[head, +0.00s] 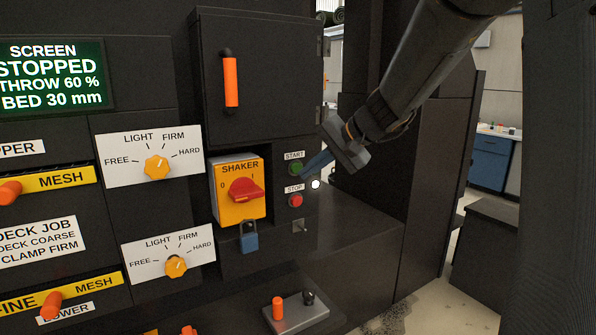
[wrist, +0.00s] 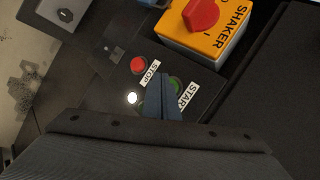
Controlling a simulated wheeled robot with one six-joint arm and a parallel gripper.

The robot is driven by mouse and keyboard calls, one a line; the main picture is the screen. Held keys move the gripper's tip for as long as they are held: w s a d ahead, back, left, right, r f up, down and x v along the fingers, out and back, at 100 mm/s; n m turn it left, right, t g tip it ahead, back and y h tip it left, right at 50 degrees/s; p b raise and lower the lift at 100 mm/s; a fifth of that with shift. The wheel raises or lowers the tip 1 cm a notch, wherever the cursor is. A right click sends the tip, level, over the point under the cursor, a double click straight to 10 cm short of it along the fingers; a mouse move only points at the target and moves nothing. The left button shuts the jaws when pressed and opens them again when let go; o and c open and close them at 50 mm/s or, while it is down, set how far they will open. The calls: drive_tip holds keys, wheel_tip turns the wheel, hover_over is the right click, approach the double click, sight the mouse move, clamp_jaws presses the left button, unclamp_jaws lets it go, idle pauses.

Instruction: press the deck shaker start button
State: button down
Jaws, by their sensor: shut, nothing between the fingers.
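The green START button (head: 296,169) is on the dark panel right of the yellow SHAKER switch box, above the red STOP button (head: 295,200). My gripper (head: 305,170) is shut and empty, its blue fingertips at the right side of the START button in the head view. In the wrist view the fingertips (wrist: 165,82) lie beside the green button (wrist: 176,86) and partly cover it. The red STOP button (wrist: 138,65) is clear there. I cannot tell whether the tips touch START. The green display (head: 50,75) reads SCREEN STOPPED, THROW 60 %, BED 30 mm.
A yellow SHAKER box (head: 238,200) with a red rotary handle has a blue padlock (head: 249,238) below it. A bright white spot (head: 315,184) shows beside the buttons. A cabinet door with an orange handle (head: 230,80) is above. A grey box (head: 296,313) sits below.

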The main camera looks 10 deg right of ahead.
drive_tip(key=s, duration=0.1)
drive_tip(key=s+d, duration=0.1)
drive_tip(key=s, duration=0.1)
drive_tip(key=s+b, duration=0.1)
drive_tip(key=shift+s+d, duration=0.25)
drive_tip(key=shift+s, duration=0.1)
idle(0.7)
drive_tip(key=s+a+f+n+g+h, duration=0.1)
drive_tip(key=s+f+n+g+h, duration=0.5)
drive_tip(key=s+f, duration=1.7)
drive_tip(key=shift+s+a+f+n+g, duration=0.2)
drive_tip(key=shift+f+n+g, duration=0.2)
drive_tip(key=shift+n, duration=0.3)
